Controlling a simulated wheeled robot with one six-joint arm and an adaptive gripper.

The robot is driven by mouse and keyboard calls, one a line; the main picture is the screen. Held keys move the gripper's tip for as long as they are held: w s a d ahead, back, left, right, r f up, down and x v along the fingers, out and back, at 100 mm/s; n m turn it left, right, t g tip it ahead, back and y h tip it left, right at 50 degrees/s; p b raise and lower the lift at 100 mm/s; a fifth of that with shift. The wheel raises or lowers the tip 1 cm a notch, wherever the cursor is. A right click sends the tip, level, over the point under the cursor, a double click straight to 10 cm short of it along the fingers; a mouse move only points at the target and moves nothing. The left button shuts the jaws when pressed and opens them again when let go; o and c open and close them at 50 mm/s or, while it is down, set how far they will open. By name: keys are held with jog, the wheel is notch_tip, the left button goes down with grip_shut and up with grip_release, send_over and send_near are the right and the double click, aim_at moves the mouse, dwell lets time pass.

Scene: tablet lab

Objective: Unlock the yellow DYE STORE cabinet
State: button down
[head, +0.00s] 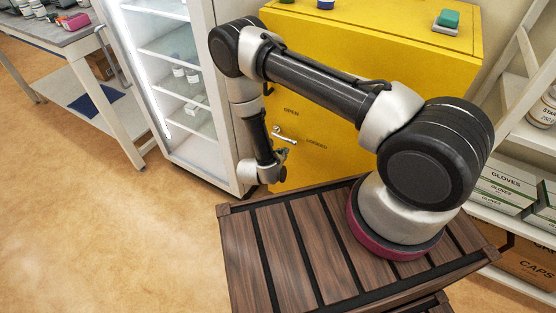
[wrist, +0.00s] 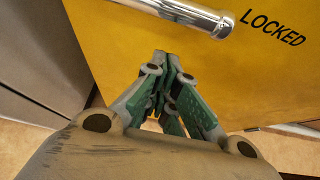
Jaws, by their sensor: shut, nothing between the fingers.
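The yellow cabinet (head: 345,45) stands behind my arm, its front bearing the printed words OPEN and LOCKED. A silver lever handle (head: 284,136) sits on that front. Its free end points right and slightly down, toward LOCKED. In the wrist view the handle (wrist: 178,10) crosses the top edge, its rounded end close to LOCKED; its pivot is out of that view. My gripper (wrist: 165,62) is shut and empty, its green-padded fingers together just below the handle in the picture. I cannot tell whether they touch it. In the head view my gripper (head: 284,153) is small and close below the handle.
A glass-fronted white fridge (head: 178,75) stands directly left of the cabinet. A shelf with glove boxes (head: 502,188) is at the right. A workbench (head: 60,38) is far left; the floor (head: 110,230) between is clear.

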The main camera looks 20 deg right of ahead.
aim_at(281, 136)
jog(key=shift+w+d+r, duration=0.1)
jog(key=shift+r, duration=0.6)
jog(key=shift+w+d+r, duration=0.1)
jog(key=shift+r, duration=0.55)
jog(key=shift+s+r+n+g+h, duration=0.1)
jog(key=shift+r+n+g+h, duration=0.2)
jog(key=shift+r+n, duration=0.1)
notch_tip(281, 136, up, 4)
jog(key=n+g+h, duration=0.2)
jog(key=n+h, duration=0.1)
jog(key=shift+a+n, duration=0.1)
jog(key=shift+n, duration=0.3)
jog(key=shift+w+a+r+n+g+h, duration=0.2)
jog(key=shift+w+r+n+g+h, duration=0.05)
jog(key=shift+r+n+h, duration=0.3)
jog(key=shift+w+a+r+n+g+h, duration=0.15)
jog(key=shift+w+r+n+g+h, duration=0.1)
jog(key=shift+r+n+h, duration=0.25)
jog(key=shift+w+a+r+n+h, duration=1.05)
jog(key=shift+w+a+r+n, duration=0.2)
jog(key=shift+n, duration=0.3)
